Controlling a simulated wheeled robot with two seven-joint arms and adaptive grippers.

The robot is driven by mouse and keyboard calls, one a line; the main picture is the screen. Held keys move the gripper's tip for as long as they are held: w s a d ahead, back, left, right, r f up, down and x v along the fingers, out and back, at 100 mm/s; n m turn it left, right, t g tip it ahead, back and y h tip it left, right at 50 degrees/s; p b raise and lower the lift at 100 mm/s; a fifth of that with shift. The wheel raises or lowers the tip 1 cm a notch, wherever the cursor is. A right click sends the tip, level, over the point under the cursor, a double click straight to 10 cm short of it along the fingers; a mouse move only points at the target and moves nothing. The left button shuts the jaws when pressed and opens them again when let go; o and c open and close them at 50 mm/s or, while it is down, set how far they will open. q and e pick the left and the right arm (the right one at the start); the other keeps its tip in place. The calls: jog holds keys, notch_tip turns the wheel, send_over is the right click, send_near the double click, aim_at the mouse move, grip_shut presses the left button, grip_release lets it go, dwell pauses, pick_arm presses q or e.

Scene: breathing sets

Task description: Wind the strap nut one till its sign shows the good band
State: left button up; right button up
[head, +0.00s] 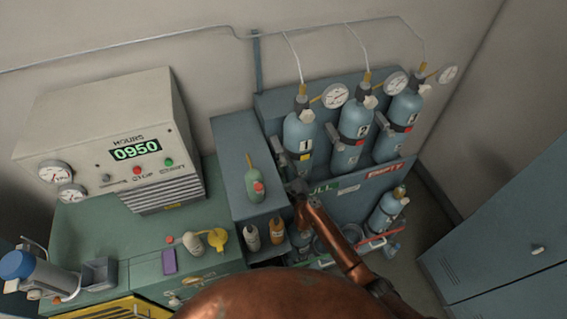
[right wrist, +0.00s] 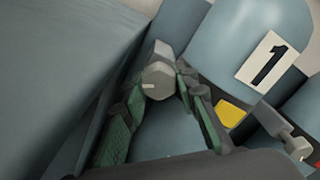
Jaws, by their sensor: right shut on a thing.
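Cylinder one (head: 299,133) stands strapped at the left of the rack; its number plate also shows in the right wrist view (right wrist: 268,62). Its strap nut (right wrist: 158,78) is a grey hexagonal head with a pale mark, at the left side of the cylinder. My right gripper (head: 297,187) is shut on this nut; its green-padded fingers (right wrist: 170,88) sit on either side of it. The sign on strap one (right wrist: 231,113) shows yellow, also in the head view (head: 305,157). My left gripper is not in view.
Cylinders two (head: 350,155) and three (head: 396,143) stand to the right, their signs red. A blue-grey cabinet (head: 236,150) with a green bottle (head: 253,180) on top stands close left of my gripper. A smaller cylinder (head: 385,212) stands lower right.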

jog(key=shift+n+p, duration=0.65)
jog(key=shift+n, duration=0.45)
jog(key=o, duration=0.9)
jog(key=v, duration=1.2)
